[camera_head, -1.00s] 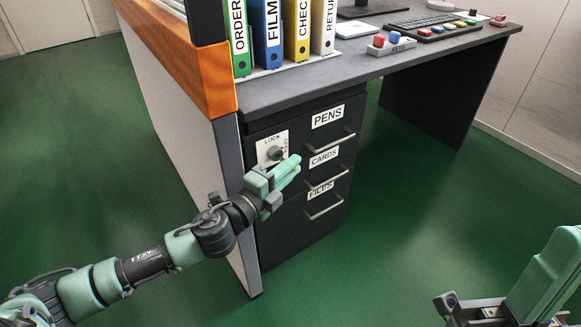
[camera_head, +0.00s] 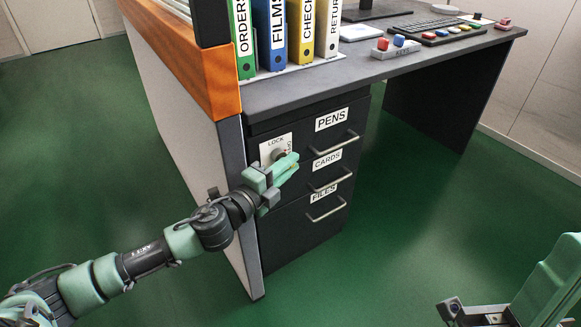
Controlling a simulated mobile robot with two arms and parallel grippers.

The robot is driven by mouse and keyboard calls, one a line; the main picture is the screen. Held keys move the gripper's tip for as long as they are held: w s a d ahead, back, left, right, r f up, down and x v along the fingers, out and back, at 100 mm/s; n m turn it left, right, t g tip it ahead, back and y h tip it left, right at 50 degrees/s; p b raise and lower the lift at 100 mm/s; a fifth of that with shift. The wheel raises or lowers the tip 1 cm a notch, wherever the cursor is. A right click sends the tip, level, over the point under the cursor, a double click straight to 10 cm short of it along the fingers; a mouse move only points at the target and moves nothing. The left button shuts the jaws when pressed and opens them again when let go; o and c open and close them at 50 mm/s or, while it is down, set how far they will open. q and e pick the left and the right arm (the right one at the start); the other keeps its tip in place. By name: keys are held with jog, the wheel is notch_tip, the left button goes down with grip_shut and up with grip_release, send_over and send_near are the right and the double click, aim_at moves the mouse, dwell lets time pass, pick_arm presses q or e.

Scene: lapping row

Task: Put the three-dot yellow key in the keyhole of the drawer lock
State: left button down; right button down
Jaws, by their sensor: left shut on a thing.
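The drawer lock (camera_head: 265,150) is a white plate marked LOCK on the dark drawer unit, left of the PENS label. Its round grey knob-like part (camera_head: 279,153) is partly covered by my fingers, and the keyhole is hidden. My left gripper (camera_head: 287,168) is shut right in front of the lock. The yellow key between its pale green fingers cannot be made out, nor its dots. Whether it touches the lock cannot be told. My right arm shows at the lower right; its fingertips cannot be made out.
Three drawers with bar handles (camera_head: 335,144) sit beside the lock. A key holder (camera_head: 395,50) with a red and a blue piece stands on the desk (camera_head: 300,82), near binders and a keyboard (camera_head: 426,22). Green floor lies clear around the desk.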

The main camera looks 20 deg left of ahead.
pick_arm(q)
jog(key=shift+w+a, duration=0.2)
jog(key=shift+a, duration=0.1)
jog(key=c, duration=1.3)
grip_release()
jog(key=shift+s, duration=0.1)
jog(key=v, duration=0.7)
jog(key=shift+s, duration=0.3)
jog(key=shift+a, duration=0.1)
